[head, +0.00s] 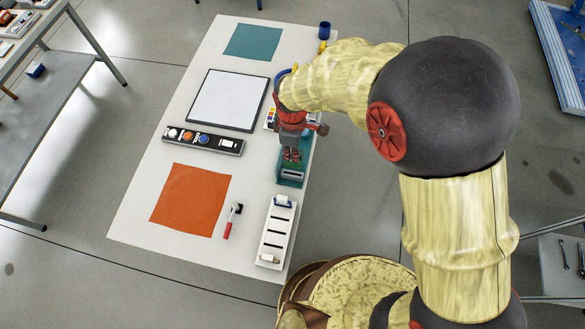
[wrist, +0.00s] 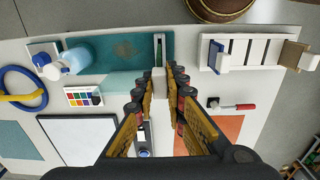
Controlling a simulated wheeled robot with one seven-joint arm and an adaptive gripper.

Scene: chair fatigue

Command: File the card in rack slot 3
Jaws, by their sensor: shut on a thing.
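My gripper (head: 292,157) points down over a teal tray (head: 290,183) at the table's right side. In the wrist view its fingers (wrist: 157,88) are closed on a small pale piece (wrist: 158,82), apparently the card's tab. The rest of the card is hard to make out against the tray, and I cannot tell whether it touches it. The white rack (head: 276,232) stands nearer the table's front, with several dark slots. A blue card with a white tab (head: 283,201) sits at its far end and a tan one (head: 269,258) at its near end. Its middle slots look empty.
A black panel (head: 203,140), a whiteboard (head: 228,100) and a teal mat (head: 253,42) lie farther back. A bottle (wrist: 75,60) and blue ring (wrist: 15,90) stand near the tray.

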